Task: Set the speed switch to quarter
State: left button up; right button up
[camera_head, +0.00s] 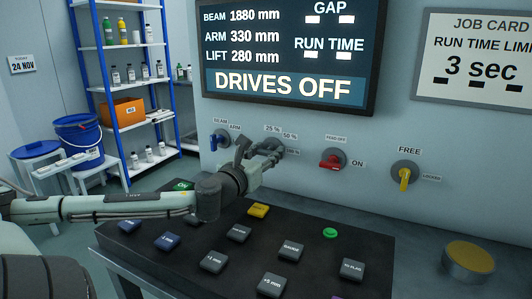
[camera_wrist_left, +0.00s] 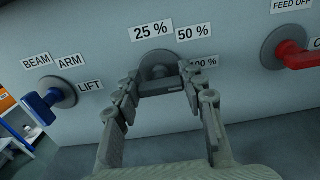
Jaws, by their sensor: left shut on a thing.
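The speed switch is a round grey dial (camera_wrist_left: 158,65) with a dark bar handle (camera_wrist_left: 164,87), below the labels 25 % (camera_wrist_left: 153,29) and 50 % (camera_wrist_left: 193,32) and left of 100 % (camera_wrist_left: 203,62). The handle lies roughly level in the left wrist view, its right end toward the 100 % label. My left gripper (camera_head: 262,150) is at this switch, its fingers (camera_wrist_left: 164,94) on either side of the handle and shut on it. In the head view the gripper hides much of the switch. My right gripper is not in view.
A blue selector (camera_head: 219,140) marked BEAM, ARM and LIFT is left of the switch. A red feed switch (camera_head: 331,161) and a yellow key-like switch (camera_head: 405,176) are to the right. A dark button console (camera_head: 330,262) lies below my arm. The screen (camera_head: 288,50) reads DRIVES OFF.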

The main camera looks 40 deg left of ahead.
pick_arm(q)
jog(key=n, duration=0.4)
jog(key=shift+a+n, duration=0.1)
jog(key=shift+n, duration=0.2)
jog(key=n, duration=0.3)
jog(key=shift+n, duration=0.4)
jog(key=n, duration=0.4)
jog(key=shift+f, duration=0.1)
jog(key=shift+n, duration=2.1)
